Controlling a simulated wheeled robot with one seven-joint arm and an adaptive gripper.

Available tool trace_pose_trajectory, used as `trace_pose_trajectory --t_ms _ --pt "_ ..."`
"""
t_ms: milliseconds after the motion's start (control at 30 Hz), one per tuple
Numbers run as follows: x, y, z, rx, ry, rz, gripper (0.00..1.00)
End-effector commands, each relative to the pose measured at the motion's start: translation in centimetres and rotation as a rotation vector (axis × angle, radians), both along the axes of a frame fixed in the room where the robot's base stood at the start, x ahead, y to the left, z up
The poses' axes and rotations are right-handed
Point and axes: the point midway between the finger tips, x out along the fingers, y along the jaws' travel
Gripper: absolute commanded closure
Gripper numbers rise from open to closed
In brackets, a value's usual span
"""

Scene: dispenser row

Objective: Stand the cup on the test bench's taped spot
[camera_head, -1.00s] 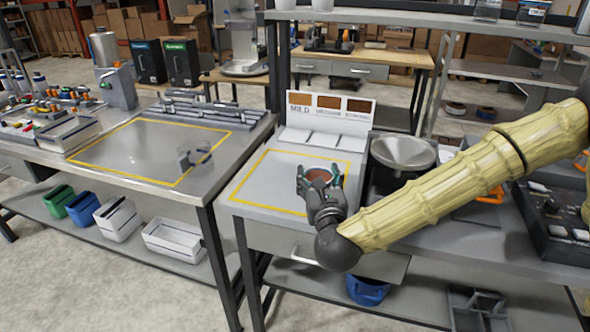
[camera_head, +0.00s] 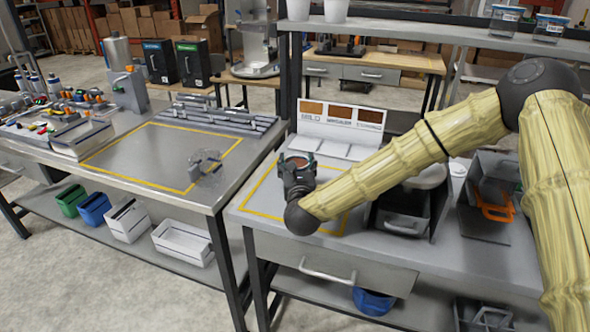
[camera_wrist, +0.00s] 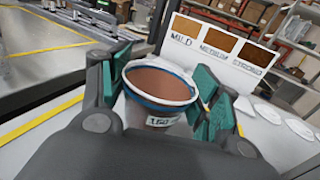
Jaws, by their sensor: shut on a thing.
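The cup (camera_wrist: 160,95), a clear one with a blue band, a "150" label and brown contents, sits upright between the green finger pads of my gripper (camera_wrist: 163,92) in the wrist view. My gripper is shut on it. In the head view, my gripper (camera_head: 297,168) holds the cup (camera_head: 297,160) over the left part of the right bench's yellow-taped area (camera_head: 258,188). Whether the cup's base touches the bench is hidden. Another yellow-taped spot (camera_head: 133,145) is on the left bench, with a clear round item (camera_head: 207,163) near its right edge.
A sign reading "MILD" with brown swatches (camera_head: 340,117) stands behind my gripper, with pale discs before it. A gap separates the two benches. Grey racks (camera_head: 215,115) line the left bench's back edge.

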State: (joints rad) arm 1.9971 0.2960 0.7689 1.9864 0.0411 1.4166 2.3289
Motion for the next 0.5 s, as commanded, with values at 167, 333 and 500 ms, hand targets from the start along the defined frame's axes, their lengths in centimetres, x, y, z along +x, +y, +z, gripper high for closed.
trace_pose_trajectory --t_ms 167,333,500 --pt "0.9 0.5 -0.1 0.0 0.0 0.0 0.7" --pt "0.9 0.6 -1.2 -0.001 0.0 0.001 0.7" --pt "0.8 0.6 -3.2 -0.002 0.0 0.001 0.7"
